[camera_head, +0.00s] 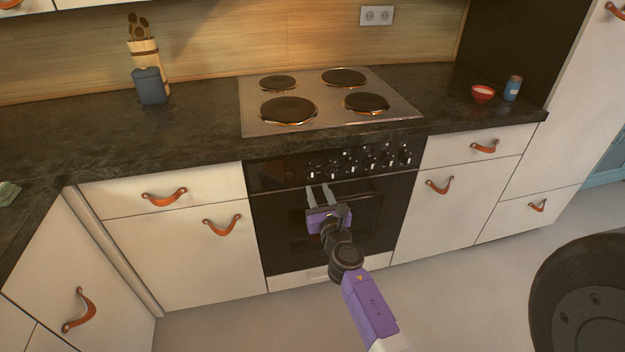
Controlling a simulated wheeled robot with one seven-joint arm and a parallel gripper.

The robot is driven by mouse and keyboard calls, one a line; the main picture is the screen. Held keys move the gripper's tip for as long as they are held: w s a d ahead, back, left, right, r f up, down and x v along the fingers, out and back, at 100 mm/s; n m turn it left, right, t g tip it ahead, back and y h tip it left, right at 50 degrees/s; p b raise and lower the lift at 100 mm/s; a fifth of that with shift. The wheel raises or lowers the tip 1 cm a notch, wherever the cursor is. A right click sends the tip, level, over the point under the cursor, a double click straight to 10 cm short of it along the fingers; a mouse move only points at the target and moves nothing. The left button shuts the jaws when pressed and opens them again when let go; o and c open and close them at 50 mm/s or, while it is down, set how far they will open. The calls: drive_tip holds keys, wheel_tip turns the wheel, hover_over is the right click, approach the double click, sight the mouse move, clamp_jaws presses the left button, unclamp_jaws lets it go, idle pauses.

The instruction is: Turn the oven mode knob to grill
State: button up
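The black oven (376,222) is built in under the hob, with its door shut. Its control panel (275,172) carries a row of several dark knobs with light marks, such as the leftmost knob (312,173). Which one is the mode knob, and the printing around the knobs, are too small to tell. My gripper (319,188) is in front of the oven, its two pale fingers pointing up toward the left part of the knob row. The fingers are apart with nothing visible between them. Whether a fingertip touches the panel cannot be told.
The hob (390,112) with several round plates lies above the oven. The dark worktop (200,140) overhangs the panel. White drawers with leather pulls (222,226) flank the oven. A red bowl (483,94) and a blue jar (512,90) stand at right.

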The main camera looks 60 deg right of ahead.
sight(313, 176)
drive_tip(key=shift+b+x, duration=0.35)
drive_tip(key=shift+x, duration=2.75)
clamp_jaws()
